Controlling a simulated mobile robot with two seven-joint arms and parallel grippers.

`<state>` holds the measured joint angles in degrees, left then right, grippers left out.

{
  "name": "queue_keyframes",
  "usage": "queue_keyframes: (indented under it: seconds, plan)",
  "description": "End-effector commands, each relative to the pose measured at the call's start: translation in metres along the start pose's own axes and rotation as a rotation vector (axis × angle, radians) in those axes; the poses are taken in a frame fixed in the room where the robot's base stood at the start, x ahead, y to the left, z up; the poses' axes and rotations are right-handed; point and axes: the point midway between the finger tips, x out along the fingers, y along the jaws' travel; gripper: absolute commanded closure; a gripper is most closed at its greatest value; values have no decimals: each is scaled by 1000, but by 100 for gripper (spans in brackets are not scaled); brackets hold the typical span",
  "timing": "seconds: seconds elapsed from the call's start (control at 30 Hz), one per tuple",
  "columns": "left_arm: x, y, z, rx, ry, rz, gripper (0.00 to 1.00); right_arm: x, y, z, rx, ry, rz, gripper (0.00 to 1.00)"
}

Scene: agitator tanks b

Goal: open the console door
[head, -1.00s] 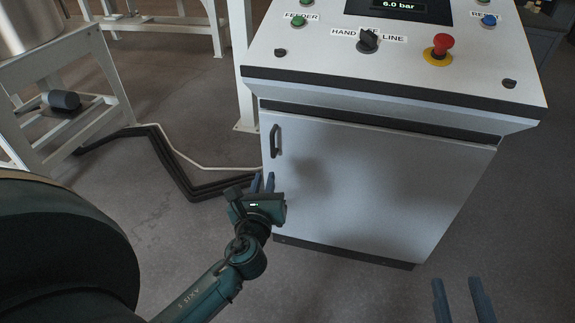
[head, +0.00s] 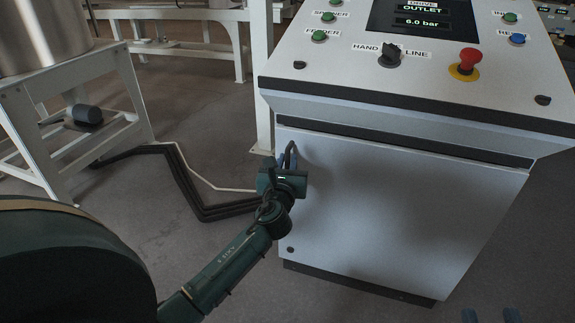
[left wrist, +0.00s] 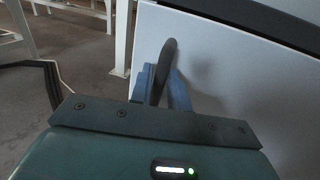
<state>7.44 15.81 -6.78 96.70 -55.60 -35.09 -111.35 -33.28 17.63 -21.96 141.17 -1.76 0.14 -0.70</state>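The console door (head: 400,215) is a pale grey panel on the front of the console and sits shut in its frame. Its dark upright handle (head: 291,150) is near the door's upper left edge. The handle also shows in the left wrist view (left wrist: 169,50). My left gripper (head: 287,160) is at the handle, with one blue finger on each side of it. In the left wrist view the left gripper's fingers (left wrist: 162,82) stand apart with the handle between them. My right gripper (head: 491,315) shows only two separated fingertips at the bottom edge, open and empty.
The console top (head: 330,70) carries a red stop button (head: 468,62), a black selector knob (head: 390,54) and a display. Dark cables (head: 185,190) lie on the floor to the left. A white tank stand (head: 75,130) is at left. Floor before the door is clear.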

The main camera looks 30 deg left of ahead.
Motion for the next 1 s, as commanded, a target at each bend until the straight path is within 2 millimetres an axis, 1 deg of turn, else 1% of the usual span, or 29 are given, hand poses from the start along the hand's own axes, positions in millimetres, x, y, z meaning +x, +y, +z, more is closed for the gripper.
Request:
queue_keyframes:
  seconds: [0.1, 0.37, 0.6, 1.0]
  plan:
    - [6, 0, 0, 0, 0, 1, 82, 0, 0, -1, -1, 10, -2, 64]
    - [7, 0, 0, 0, 1, 0, 82, 0, 0, -4, -3, 17, -4, 64]
    - [7, 0, 0, 0, 1, 0, 100, 1, 0, -4, -4, 19, -5, 64]
    - [6, 0, 0, 0, 1, 0, 100, 1, 0, -3, -4, 17, -5, 64]
